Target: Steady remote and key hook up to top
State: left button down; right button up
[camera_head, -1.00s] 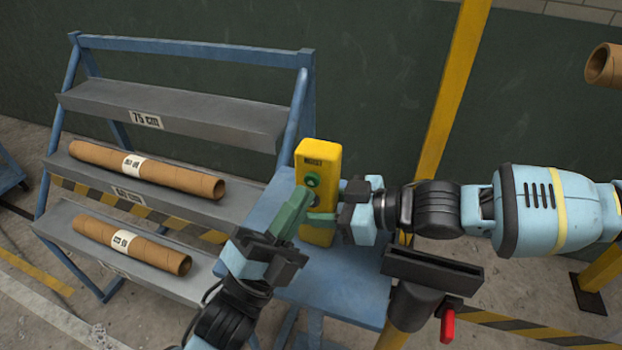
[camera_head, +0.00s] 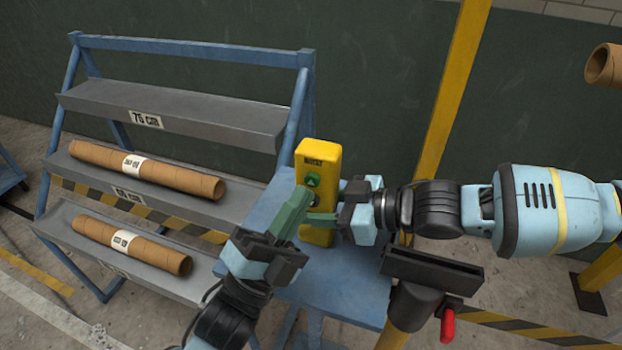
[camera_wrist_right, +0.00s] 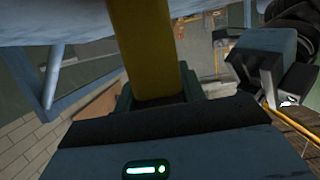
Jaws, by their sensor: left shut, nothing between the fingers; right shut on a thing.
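The yellow remote (camera_head: 318,160) stands upright above the blue stand in the head view. A green button with an up arrow (camera_head: 312,180) shows on its face. My right gripper (camera_head: 322,216) is shut around the remote's lower body from the right. The right wrist view shows the yellow remote body (camera_wrist_right: 150,45) between the green fingers. My left gripper (camera_head: 300,198) is shut and empty, its green fingertips just below the arrow button, covering the lower face. I cannot tell whether they touch it. No hook shows in view.
A blue rack (camera_head: 190,50) with grey shelves stands at left, holding a long cardboard tube (camera_head: 150,170) and a shorter one (camera_head: 130,243). Another tube end (camera_head: 602,64) shows high at right. A blue stand (camera_head: 335,285) is under the grippers; a yellow post (camera_head: 450,100) rises behind.

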pick_arm(q)
jog(key=shift+w, duration=0.2)
jog(key=shift+w+d, duration=0.15)
jog(key=shift+w, duration=0.1)
jog(key=shift+w+d, duration=0.15)
jog(key=shift+w, duration=0.25)
dwell(2.5)
jog(key=shift+s, duration=0.15)
dwell(3.8)
jog(key=shift+s+a, duration=0.3)
jog(key=shift+s, duration=0.4)
jog(key=shift+s, duration=0.1)
